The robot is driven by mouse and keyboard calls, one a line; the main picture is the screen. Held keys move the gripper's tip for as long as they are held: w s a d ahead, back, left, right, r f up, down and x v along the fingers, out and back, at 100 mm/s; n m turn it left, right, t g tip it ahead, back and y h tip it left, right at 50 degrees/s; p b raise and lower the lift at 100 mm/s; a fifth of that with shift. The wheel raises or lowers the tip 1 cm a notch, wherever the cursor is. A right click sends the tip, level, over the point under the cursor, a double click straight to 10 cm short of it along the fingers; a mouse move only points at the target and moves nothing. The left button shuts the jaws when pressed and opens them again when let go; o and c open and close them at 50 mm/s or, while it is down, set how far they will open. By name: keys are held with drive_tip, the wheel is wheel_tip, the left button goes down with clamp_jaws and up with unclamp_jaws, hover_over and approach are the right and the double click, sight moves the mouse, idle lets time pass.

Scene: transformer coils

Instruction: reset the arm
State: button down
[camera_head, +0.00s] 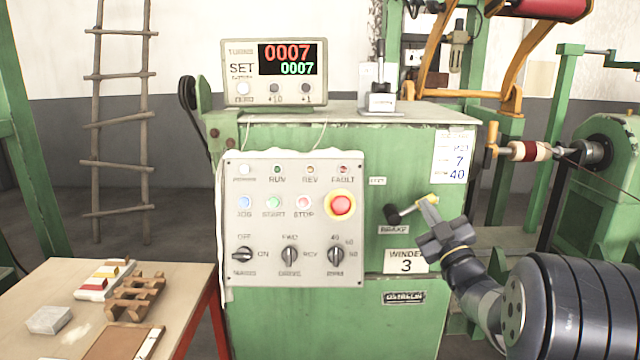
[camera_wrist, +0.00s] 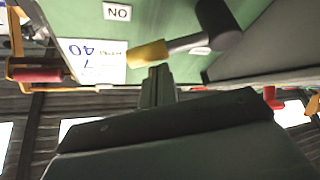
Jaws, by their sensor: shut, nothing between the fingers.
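My arm comes in from the right in the head view. My gripper (camera_head: 428,211) is shut and empty, in front of the right part of the green winder cabinet (camera_head: 400,340). Its closed fingers also show in the wrist view (camera_wrist: 158,72). The brake lever, with a black hub (camera_head: 392,216) and a yellow grip (camera_head: 428,199), sits just beyond the fingertips. In the wrist view the yellow grip (camera_wrist: 148,54) is right by the fingertips; I cannot tell whether they touch. An "ON" label (camera_wrist: 117,12) shows upside down there.
The control panel (camera_head: 292,220) is left of my gripper, and a counter reading 0007 (camera_head: 274,72) stands on the cabinet. A workbench (camera_head: 190,285) with wooden blocks is at lower left. A spindle with a coil (camera_head: 530,151) is at right.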

drive_tip(key=w+a+r+n+g+y+p, duration=0.1)
drive_tip(key=a+r+n+g+y+p, duration=0.2)
drive_tip(key=n+p, duration=1)
drive_tip(key=a+r+g+p, duration=0.1)
drive_tip(key=a+g+p, duration=0.2)
drive_tip(key=p, duration=0.1)
drive_tip(key=shift+a+p, duration=0.35)
drive_tip(key=shift+p, duration=0.05)
drive_tip(key=shift+w, duration=0.1)
drive_tip(key=shift+d+b, duration=0.1)
drive_tip(key=shift+b, duration=0.25)
